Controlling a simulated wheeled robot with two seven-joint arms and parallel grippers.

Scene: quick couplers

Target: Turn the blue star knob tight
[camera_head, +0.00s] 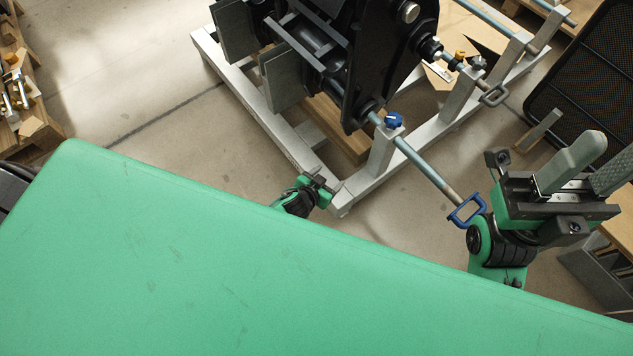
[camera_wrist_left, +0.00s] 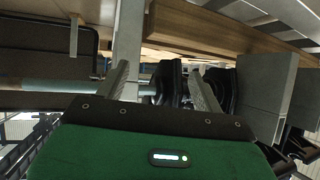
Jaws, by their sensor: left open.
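The blue star knob (camera_head: 394,120) sits on top of a light grey post (camera_head: 381,152) in the head view, beside the pipe (camera_head: 425,165) that passes through that post. My left gripper (camera_head: 322,187) is low in front of the rig, left of the post and apart from the knob. In the left wrist view its two grey fingers (camera_wrist_left: 160,88) stand apart with nothing held between them. A grey post (camera_wrist_left: 128,45) shows beyond them there; I cannot make out the knob in that view. My right gripper (camera_head: 592,165) is at the right edge, fingers apart and empty.
A blue loop handle (camera_head: 467,210) is at the pipe's near end, close to my right arm. A second post (camera_head: 460,95) with a grey knob (camera_head: 478,62) stands farther back. Black plates (camera_head: 395,50) fill the rig's middle. A dark mesh panel (camera_head: 590,80) stands right.

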